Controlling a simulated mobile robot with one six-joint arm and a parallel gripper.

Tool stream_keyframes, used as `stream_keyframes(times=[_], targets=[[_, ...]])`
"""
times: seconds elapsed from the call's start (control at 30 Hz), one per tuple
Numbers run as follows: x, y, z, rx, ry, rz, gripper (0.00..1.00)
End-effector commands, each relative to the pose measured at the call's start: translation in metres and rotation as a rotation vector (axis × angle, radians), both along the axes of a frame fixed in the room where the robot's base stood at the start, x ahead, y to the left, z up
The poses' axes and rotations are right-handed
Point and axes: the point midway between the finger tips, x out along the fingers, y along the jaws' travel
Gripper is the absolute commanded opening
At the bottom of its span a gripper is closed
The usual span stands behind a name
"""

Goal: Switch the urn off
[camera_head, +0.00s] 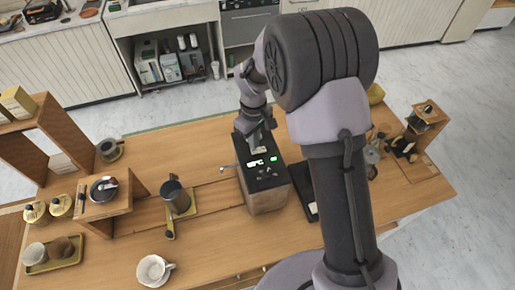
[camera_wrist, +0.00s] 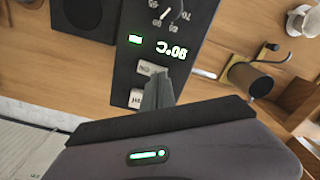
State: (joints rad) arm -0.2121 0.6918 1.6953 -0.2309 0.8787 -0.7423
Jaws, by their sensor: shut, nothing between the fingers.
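The urn (camera_head: 268,202) is a box with a wooden body and a black top panel, standing mid-table in the head view. In the wrist view its panel (camera_wrist: 190,75) shows a lit green 90°C display (camera_wrist: 171,50), a lit green lamp (camera_wrist: 135,39), a dial with numbers (camera_wrist: 168,15) and a pale rocker switch (camera_wrist: 151,69). A second pale labelled piece (camera_wrist: 136,98) is beside the fingers. My gripper (camera_wrist: 158,80) is shut and empty, with its fingertips at the near edge of the switch. I cannot tell whether they touch it. In the head view my gripper (camera_head: 256,148) is over the panel's far end.
Bare tabletop (camera_head: 225,235) lies front-left of the urn.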

Motion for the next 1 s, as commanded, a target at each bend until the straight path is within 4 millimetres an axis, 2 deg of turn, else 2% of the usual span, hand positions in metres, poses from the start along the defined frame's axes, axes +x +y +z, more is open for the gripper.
stream_keyframes(times=[1.0], targets=[[0.000, 0.000, -0.015, 0.000, 0.000, 0.000, 0.00]])
